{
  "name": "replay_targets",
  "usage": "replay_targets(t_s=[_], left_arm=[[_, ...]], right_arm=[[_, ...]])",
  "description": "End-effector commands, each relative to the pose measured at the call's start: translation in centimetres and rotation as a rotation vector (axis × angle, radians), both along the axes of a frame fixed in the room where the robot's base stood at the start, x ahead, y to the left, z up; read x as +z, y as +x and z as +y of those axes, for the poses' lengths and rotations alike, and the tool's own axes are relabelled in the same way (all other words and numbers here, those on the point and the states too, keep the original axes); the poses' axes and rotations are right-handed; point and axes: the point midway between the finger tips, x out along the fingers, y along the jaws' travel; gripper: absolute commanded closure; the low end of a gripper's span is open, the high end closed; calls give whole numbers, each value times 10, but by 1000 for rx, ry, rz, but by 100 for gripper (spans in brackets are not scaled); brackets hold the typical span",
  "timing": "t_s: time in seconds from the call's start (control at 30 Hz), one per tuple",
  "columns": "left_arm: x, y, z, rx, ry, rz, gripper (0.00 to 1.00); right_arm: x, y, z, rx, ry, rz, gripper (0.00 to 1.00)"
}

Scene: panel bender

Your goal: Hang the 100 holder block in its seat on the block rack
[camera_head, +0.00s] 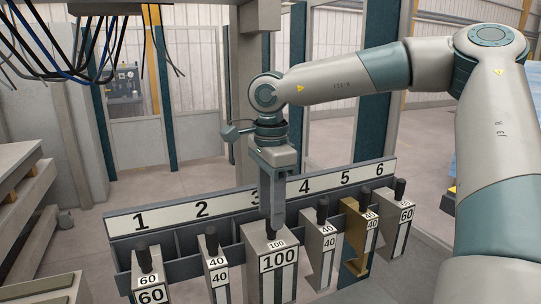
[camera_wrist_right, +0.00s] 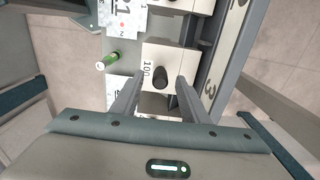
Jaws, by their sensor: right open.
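The 100 holder block (camera_head: 278,262) is a pale block marked 100, upright at the block rack (camera_head: 187,240) below the partly hidden number 3. It appears in line with the neighbouring blocks; how fully it is seated is hidden. In the right wrist view the block's top (camera_wrist_right: 155,58) is against the rack's side, and its black knob (camera_wrist_right: 160,76) stands between the finger ends. My right gripper (camera_head: 277,222) points straight down above the block. Its fingers (camera_wrist_right: 163,88) are open, one on each side of the knob, with gaps visible. My left gripper is out of view.
Blocks marked 60 (camera_head: 149,276) and 40 (camera_head: 217,272) hang to the left. Another 40 block (camera_head: 318,245), a brass-coloured block (camera_head: 352,232) and a 60 block (camera_head: 400,228) are to the right. Cables (camera_head: 100,40) hang upper left.

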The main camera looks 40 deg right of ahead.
Motion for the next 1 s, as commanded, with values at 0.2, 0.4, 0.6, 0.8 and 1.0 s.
replay_targets(t_s=[0.2, 0.4, 0.6, 0.8, 1.0], left_arm=[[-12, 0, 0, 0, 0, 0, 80], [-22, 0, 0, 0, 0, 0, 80], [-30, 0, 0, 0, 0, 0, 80], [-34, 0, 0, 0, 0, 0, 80], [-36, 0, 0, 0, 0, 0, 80]], right_arm=[[30, 1, 0, -2, -2, -6, 59], [70, 1, 0, -2, -1, -7, 59], [111, 0, 1, -2, -1, -7, 59], [144, 0, 1, -2, 0, -4, 59], [160, 0, 1, -1, 0, -3, 59]])
